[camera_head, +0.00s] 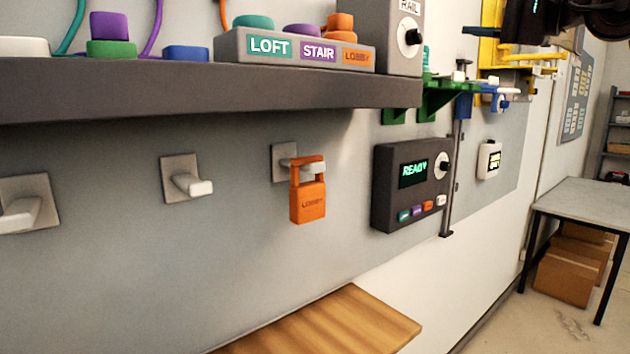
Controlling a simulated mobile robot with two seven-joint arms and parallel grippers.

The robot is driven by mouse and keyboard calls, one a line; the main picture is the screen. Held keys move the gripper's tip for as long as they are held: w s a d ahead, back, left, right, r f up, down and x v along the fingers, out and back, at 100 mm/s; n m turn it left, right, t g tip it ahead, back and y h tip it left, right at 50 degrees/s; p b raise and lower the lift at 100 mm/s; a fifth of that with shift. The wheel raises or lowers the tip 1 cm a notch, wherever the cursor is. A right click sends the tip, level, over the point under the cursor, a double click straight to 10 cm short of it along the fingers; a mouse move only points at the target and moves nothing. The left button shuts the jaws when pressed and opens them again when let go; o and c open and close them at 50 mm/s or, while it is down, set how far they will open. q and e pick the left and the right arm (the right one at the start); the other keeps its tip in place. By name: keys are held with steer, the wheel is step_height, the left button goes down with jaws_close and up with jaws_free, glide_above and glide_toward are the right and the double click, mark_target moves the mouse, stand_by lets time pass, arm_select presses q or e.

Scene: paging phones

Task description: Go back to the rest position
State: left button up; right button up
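A dark, rounded part, which looks like my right arm's end (590,18), shows at the top right corner, cut off by the frame edge. Its fingers cannot be made out, and nothing clearly held shows there. My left gripper is not in view. An orange tag marked LOBBY (308,203) hangs by its loop on the right wall peg (284,161). No gripper touches the tag.
Two bare pegs (186,178) (24,212) stick out of the wall. Above runs a dark shelf (200,88) with a LOFT, STAIR, LOBBY unit (235,46). A READY panel (408,187) is on the wall. A wooden ledge (340,325) lies below; a table (590,200) stands right.

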steer(key=s+a+f+m+g+y, duration=0.15)
steer(key=a+m+y, duration=0.4)
steer(key=m, duration=0.75)
steer(key=w+d+f+m+t+h, duration=0.1)
steer(key=w+f+m+t+h, duration=0.2)
steer(key=f+m, duration=0.75)
steer(key=w+d+f+m+t+h, duration=0.1)
steer(key=w+f+m+t+h, duration=0.2)
steer(key=f+m, duration=0.75)
steer(key=s+d+f+m+h, duration=0.2)
steer(key=f+m+h, duration=0.2)
steer(key=f+m, duration=0.85)
steer(key=s+d+f+m+h, duration=0.15)
steer(key=f+m+h, duration=0.5)
steer(key=f, duration=1.05)
steer(key=s+d+f+m+g+h, duration=0.1)
steer(key=s+f+m+g, duration=0.2)
steer(key=s+f, duration=1.1)
steer(key=s+d+f+m+g+h, duration=0.1)
steer(key=s+f+m+g, duration=0.3)
steer(key=s+f+m, duration=0.4)
steer(key=s+f, duration=0.7)
steer(key=shift+d+f+h, duration=0.35)
steer(key=shift+f+h, duration=0.05)
